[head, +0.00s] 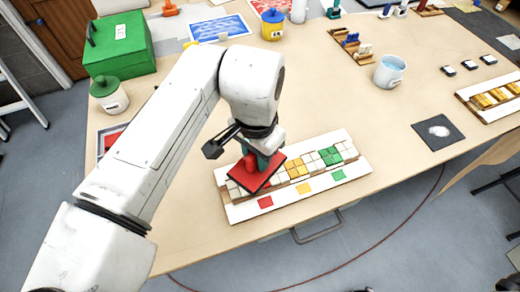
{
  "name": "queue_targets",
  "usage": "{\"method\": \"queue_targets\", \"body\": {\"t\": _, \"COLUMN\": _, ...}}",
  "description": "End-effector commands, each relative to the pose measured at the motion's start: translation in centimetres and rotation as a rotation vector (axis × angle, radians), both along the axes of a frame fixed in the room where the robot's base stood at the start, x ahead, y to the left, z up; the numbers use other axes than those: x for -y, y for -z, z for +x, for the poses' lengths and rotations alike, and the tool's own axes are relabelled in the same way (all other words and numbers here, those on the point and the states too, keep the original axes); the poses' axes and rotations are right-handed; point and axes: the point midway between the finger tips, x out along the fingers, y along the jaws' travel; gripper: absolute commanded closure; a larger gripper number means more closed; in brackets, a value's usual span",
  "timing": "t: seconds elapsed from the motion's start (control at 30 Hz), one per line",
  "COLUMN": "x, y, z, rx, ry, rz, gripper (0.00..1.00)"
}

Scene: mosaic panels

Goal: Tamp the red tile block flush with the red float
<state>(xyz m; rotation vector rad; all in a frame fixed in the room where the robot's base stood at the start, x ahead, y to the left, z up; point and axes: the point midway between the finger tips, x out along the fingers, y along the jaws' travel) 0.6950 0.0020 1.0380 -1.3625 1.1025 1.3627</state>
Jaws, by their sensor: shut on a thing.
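The red float (258,181) is a flat red plate with dark edges, held under my gripper (262,152). My gripper is shut on its upper part, which is partly hidden by the wrist. The float lies tilted across the left end of the mosaic panel (345,177). The panel is a white board with a row of white, yellow and green tiles, and a red, a yellow and a green square along its front. The red tile block is not visible; the float covers that end of the row. I cannot tell whether the float touches the tiles.
A green box (118,45) and a green-lidded jar (110,97) stand at the left. The table between is clear.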

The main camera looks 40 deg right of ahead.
Motion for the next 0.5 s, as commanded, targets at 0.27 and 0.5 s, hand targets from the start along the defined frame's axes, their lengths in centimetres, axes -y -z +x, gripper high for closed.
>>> {"method": "queue_targets", "body": {"t": 0.27, "x": 0.0, "y": 2.9, "z": 0.0, "rx": 0.0, "ry": 0.0, "rz": 0.002, "gripper": 0.94}}
{"method": "queue_targets", "body": {"t": 0.5, "x": 0.0, "y": 5.1, "z": 0.0, "rx": 0.001, "ry": 0.0, "rz": 0.002, "gripper": 0.94}}
